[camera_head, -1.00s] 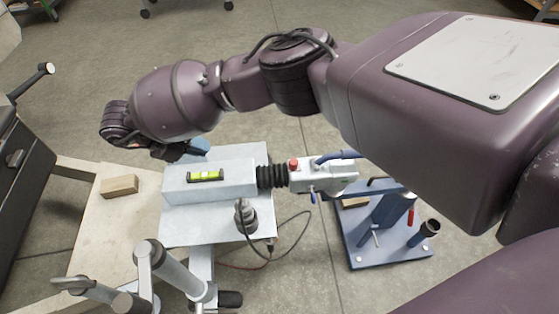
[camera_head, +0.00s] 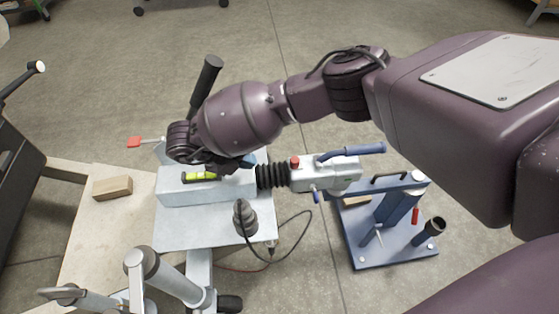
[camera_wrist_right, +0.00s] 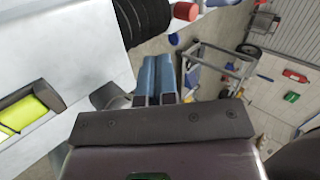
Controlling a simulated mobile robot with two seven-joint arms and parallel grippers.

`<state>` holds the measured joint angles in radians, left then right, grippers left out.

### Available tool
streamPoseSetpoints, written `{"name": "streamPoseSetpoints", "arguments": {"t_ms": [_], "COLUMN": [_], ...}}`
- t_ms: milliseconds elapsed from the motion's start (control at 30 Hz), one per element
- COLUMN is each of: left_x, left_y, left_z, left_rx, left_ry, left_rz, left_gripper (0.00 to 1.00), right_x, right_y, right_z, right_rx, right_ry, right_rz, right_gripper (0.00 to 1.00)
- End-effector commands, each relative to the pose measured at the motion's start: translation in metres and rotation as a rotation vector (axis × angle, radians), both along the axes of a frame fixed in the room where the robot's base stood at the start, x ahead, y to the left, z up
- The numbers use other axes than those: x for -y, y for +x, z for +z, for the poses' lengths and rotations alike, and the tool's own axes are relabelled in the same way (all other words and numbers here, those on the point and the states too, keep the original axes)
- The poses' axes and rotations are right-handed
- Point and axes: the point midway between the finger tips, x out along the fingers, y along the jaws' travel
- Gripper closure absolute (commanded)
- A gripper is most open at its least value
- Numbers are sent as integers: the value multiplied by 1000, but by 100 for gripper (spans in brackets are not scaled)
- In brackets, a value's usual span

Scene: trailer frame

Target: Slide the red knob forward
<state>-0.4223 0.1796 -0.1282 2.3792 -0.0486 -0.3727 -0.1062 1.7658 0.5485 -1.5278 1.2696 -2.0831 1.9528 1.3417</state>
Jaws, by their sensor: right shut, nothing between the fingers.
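A small red knob (camera_head: 295,162) stands on top of the grey coupling head, just right of the black bellows. It also shows in the right wrist view as a red cylinder (camera_wrist_right: 186,11) at the top. My right gripper (camera_head: 247,162) is above the pale metal box, left of the bellows and apart from the knob, its blue fingertips partly hidden by my wrist. In the right wrist view the two blue fingers (camera_wrist_right: 156,80) are side by side, shut and empty. A flat red piece (camera_head: 134,142) on a thin rod shows left of my wrist. My left gripper is out of view.
A blue-handled lever (camera_head: 352,152) extends right from the coupling. A yellow-green spirit level (camera_head: 199,177) lies on the box. A wooden block (camera_head: 113,188) is at left. A blue stand (camera_head: 388,235) is at right, and a cable loops in front.

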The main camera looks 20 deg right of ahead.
Motion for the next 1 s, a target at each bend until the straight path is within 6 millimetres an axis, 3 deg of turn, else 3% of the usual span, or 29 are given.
{"name": "streamPoseSetpoints", "arguments": {"t_ms": [33,333,700,1000], "left_x": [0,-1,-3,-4], "left_y": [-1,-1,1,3], "left_z": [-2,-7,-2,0], "left_rx": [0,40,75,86], "left_ry": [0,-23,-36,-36], "left_rz": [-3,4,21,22], "left_gripper": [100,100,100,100], "right_x": [7,45,80,83], "right_y": [-3,-8,-10,-11], "right_z": [-11,-48,-42,-41], "right_rx": [-7,-8,0,1], "right_ry": [0,1,0,1], "right_rz": [0,-1,0,1], "right_gripper": [100,100,100,100]}}
